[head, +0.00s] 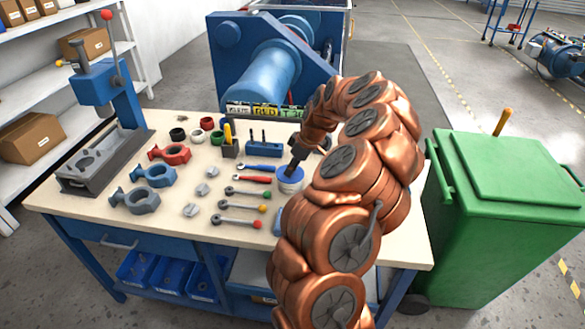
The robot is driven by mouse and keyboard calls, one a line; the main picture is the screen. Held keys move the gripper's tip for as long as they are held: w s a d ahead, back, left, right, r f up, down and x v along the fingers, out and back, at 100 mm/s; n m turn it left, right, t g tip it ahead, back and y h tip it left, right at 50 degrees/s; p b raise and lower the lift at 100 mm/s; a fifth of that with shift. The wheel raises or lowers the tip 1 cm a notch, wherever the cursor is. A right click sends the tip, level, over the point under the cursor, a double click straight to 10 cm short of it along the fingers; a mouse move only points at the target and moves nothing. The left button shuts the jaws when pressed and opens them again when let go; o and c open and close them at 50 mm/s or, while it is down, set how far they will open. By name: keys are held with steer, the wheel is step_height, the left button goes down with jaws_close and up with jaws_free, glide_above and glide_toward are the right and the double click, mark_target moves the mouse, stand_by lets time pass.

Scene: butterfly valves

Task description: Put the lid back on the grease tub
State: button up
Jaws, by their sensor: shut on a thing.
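The grease tub (290,186), small, round, white and blue, stands on the right part of the bench top, just left of my copper-coloured arm. A blue round lid (284,172) shows at the top of the tub. My dark gripper (291,171) points down from above and is shut on the lid. The fingertips are small in this view. I cannot tell whether the lid rests on the rim or is slightly above it.
The bench top (165,225) holds red, blue and grey valve bodies, discs and several coloured-knob levers left of the tub. A blue item (278,220) is partly hidden by my arm. An arbor press (100,95) stands left; a green bin (500,190) stands right.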

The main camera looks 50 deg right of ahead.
stand_by(0.4)
steer(key=o, duration=0.9)
steer(key=o, duration=0.5)
steer(key=shift+r, duration=0.1)
steer(key=shift+r+b, duration=0.3)
steer(key=shift+r, duration=3.15)
